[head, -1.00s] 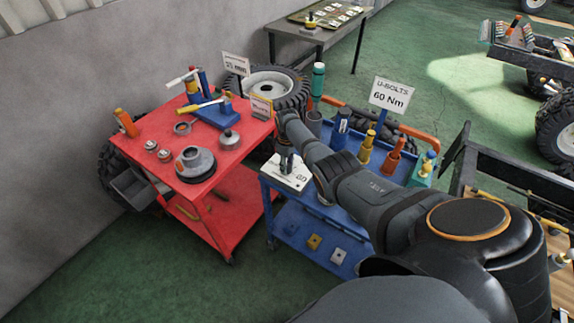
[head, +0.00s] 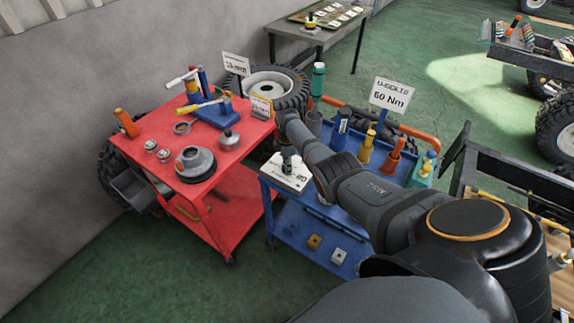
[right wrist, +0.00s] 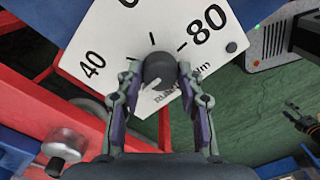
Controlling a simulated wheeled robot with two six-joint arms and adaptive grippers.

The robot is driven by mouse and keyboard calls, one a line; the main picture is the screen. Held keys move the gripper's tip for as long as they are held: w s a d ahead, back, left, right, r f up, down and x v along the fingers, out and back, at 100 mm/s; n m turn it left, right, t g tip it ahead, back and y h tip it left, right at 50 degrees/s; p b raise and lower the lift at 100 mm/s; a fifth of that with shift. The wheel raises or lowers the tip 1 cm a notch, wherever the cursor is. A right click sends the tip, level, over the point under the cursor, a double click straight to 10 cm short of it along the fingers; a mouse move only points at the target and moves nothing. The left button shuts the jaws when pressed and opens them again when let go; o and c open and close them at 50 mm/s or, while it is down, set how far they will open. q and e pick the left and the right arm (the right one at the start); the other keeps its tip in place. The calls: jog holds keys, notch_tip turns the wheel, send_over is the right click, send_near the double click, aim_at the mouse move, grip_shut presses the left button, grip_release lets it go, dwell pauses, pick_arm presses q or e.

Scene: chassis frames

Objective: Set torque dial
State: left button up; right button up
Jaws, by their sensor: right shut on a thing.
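The torque dial is a white plate (head: 292,182) on the near left corner of the blue cart. It also fills the top of the right wrist view (right wrist: 105,50), with 40 at left, 80 at right and a cut-off number between them. A dark round knob (right wrist: 160,68) stands at its middle. My right gripper (head: 287,160) is over the plate, and its two fingers (right wrist: 158,85) are shut on the knob's sides. A dark mark shows beyond the knob; I cannot tell if it is a pointer or a scale tick. My left gripper is not in view.
A sign (head: 390,95) reading U-BOLTS 60 Nm stands above the blue cart (head: 312,222). Upright coloured tools (head: 366,147) stand on the cart behind my right arm. A red cart (head: 160,128) with hubs and tools is close on the left.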

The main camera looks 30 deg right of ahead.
dwell(0.5)
jog(key=o, duration=1.2)
notch_tip(320, 180, up, 12)
